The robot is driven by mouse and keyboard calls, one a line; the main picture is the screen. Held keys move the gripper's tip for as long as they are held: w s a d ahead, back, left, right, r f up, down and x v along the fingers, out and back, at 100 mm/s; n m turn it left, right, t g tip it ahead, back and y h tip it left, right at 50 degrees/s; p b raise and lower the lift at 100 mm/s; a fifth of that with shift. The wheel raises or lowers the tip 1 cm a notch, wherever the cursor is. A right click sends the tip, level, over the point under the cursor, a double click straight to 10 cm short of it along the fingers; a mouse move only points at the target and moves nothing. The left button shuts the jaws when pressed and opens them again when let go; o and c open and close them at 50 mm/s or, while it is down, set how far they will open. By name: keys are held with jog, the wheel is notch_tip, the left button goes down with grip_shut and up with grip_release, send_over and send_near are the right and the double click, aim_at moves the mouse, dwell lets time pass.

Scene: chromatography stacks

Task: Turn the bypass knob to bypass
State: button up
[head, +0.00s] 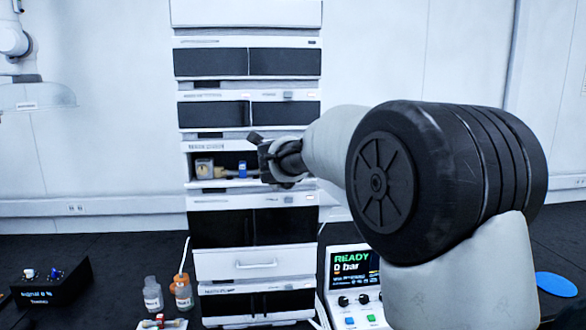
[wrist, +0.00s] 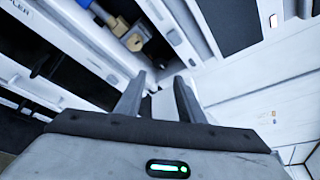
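I cannot tell for sure which part is the bypass knob. A small console (head: 352,285) at the lower right of the stack has a screen reading "READY 0 bar", two black knobs (head: 353,300) and coloured buttons below. An open bay (head: 225,181) in the stack holds a brass-coloured fitting (head: 204,168) and a blue part (head: 243,170). My gripper (head: 262,145) is in front of the bay's right end. In the wrist view its two fingers (wrist: 160,92) stand apart with nothing visible between them. The bay's brass parts (wrist: 118,27) lie beyond them, upper left.
The instrument stack (head: 247,63) rises in the middle, with a drawer (head: 245,264) below. Two bottles (head: 182,291) stand on the dark bench at its left. A black box (head: 50,285) with small knobs is further left. A blue disc (head: 556,284) lies at the right.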

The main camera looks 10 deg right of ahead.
jog(key=v, duration=0.8)
